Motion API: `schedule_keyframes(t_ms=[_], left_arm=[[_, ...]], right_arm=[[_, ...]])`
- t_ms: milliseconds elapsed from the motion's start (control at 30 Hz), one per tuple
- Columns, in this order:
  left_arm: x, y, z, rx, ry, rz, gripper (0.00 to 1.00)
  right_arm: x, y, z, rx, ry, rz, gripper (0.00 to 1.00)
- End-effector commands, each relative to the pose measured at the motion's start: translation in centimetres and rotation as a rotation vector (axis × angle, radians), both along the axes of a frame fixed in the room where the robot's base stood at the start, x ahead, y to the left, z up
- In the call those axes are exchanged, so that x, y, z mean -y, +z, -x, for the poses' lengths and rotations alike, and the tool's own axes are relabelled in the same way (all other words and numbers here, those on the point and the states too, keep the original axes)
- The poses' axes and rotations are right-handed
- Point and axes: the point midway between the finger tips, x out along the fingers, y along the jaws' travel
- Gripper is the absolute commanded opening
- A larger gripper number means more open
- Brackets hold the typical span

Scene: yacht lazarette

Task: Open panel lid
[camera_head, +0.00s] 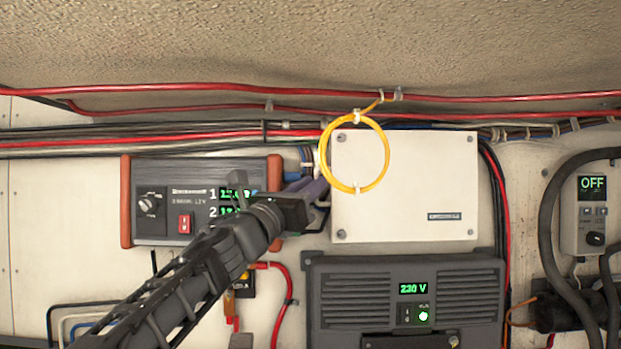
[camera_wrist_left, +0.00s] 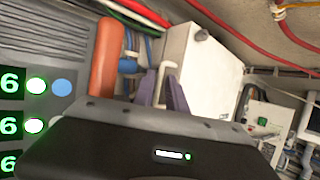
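The panel lid (camera_head: 405,215) is the cream-white front of a box on the wall, with screws at its corners. It looks closed. In the left wrist view the white box (camera_wrist_left: 205,70) shows from its side. My left gripper (camera_head: 316,188) is at the lid's left edge. Its purple fingers (camera_wrist_left: 163,92) stand on either side of a thin white handle (camera_wrist_left: 160,74). I cannot tell whether they press on it. My right gripper is not in view.
A yellow cable coil (camera_head: 387,150) hangs over the lid's upper left. A red-ended power unit (camera_head: 165,175) is to the left, a dark 230 V unit (camera_head: 350,290) below, and a small control box (camera_head: 580,240) at right. Red cables (camera_head: 215,88) run above.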

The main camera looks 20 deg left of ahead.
Motion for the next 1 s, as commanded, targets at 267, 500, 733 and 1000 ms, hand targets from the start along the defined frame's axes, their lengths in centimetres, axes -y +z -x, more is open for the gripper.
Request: schedule_keyframes(t_ms=[267, 500, 733, 1000], left_arm=[[0.04, 0.05, -0.26, 0.0, 0.0, 0.0, 0.17], [0.02, 0.06, -0.25, 0.0, 0.0, 0.0, 0.0], [0.02, 0.05, -0.24, 0.0, 0.0, 0.0, 0.0], [0.01, 0.06, -0.24, 0.0, 0.0, 0.0, 0.0]], right_arm=[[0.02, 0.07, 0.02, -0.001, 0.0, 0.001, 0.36], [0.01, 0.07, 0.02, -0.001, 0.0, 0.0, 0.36], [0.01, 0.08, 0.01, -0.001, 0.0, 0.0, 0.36], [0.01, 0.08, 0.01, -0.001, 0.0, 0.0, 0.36]])
